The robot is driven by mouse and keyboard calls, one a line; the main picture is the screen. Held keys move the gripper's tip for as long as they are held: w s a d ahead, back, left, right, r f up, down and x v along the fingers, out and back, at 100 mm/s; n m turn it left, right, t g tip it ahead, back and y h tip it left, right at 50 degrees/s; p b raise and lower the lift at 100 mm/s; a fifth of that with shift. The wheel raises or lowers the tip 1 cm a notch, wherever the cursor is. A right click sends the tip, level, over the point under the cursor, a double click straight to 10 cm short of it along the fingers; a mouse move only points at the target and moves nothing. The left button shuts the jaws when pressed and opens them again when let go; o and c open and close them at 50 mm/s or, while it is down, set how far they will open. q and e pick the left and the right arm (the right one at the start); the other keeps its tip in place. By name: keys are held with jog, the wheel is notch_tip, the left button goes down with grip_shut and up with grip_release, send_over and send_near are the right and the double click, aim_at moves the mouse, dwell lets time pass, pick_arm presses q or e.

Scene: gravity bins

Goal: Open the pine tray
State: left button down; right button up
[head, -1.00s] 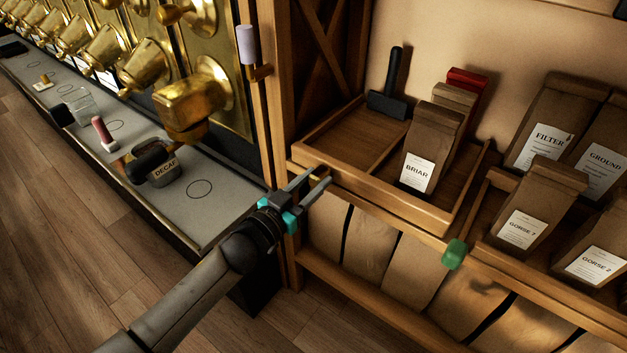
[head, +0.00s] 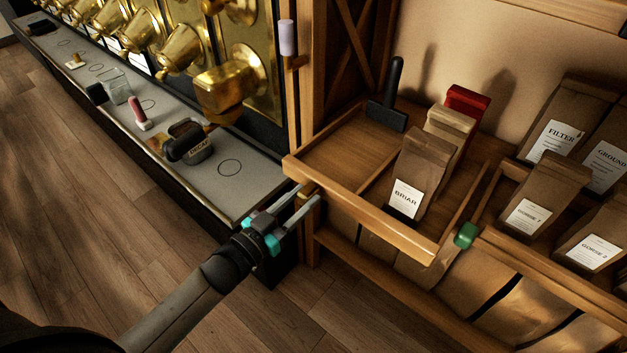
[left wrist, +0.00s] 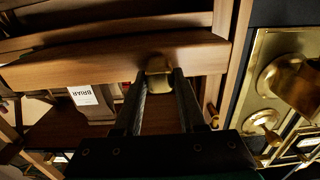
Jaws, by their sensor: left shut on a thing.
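The pine tray (head: 365,214) is a light wooden tray on the shelf at centre right in the head view, and its front stands out past the shelf edge. Its front board also shows in the left wrist view (left wrist: 85,67). A small brass knob (left wrist: 159,66) sits on that board near one end. My left gripper (head: 306,197) is shut on the knob, with a finger on either side of it. The tray holds a brown bag labelled BRIAR (head: 422,165), a paler bag (head: 450,128), a red-topped bag (head: 467,100) and a black-handled tool (head: 390,100). My right gripper is not in view.
A green block (head: 466,235) sits at the shelf edge right of the tray, close to its corner. Labelled bags (head: 530,200) stand farther right. Floor in front is clear.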

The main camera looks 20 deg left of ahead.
pick_arm(q)
jog(key=p+v, duration=0.1)
jog(key=v, duration=0.3)
jog(key=shift+p+v, duration=0.55)
jog(key=shift+v, duration=0.65)
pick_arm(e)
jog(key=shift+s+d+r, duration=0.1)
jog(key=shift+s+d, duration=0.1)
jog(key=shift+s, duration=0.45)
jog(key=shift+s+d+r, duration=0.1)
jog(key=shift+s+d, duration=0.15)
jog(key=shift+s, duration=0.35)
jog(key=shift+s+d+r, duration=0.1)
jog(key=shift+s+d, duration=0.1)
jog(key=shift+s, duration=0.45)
pick_arm(q)
jog(key=shift+c, duration=2.4)
grip_release()
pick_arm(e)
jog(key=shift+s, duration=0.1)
